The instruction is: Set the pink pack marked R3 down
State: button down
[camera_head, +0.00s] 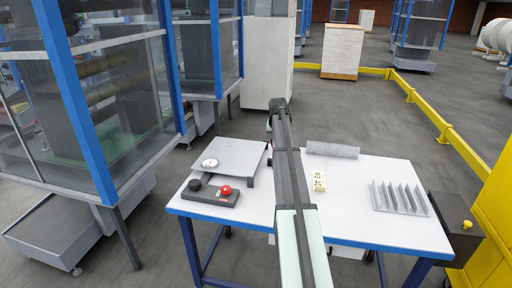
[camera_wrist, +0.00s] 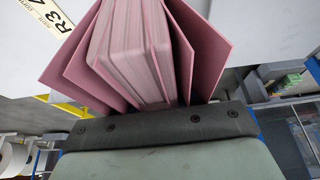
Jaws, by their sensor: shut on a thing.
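The pink pack (camera_wrist: 135,55) fills the upper middle of the wrist view, with pink covers fanned around a thick block of paler pages. My gripper (camera_head: 277,106) is shut on it. A pale strip marked R3 (camera_wrist: 50,14) shows at the pack's upper left corner; I cannot tell whether it is fixed to the pack. The fingertips are hidden in the wrist view. In the head view my arm reaches over the white table (camera_head: 352,210), its end appearing past the far edge, and I cannot make out the pack there.
A white cabinet (camera_head: 268,62) stands beyond. Yellow rails (camera_head: 425,115) run right.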

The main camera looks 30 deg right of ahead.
jog(key=w+a+n, duration=0.1)
jog(key=w+a, duration=0.3)
jog(key=a, duration=0.1)
jog(key=m, duration=0.1)
send_over(240, 149)
jog(key=shift+s+a+f, duration=0.1)
jog(key=shift+a+f, duration=0.05)
jog(key=shift+f, duration=2.75)
jog(key=shift+f, duration=0.1)
jog(key=c, duration=0.7)
grip_release()
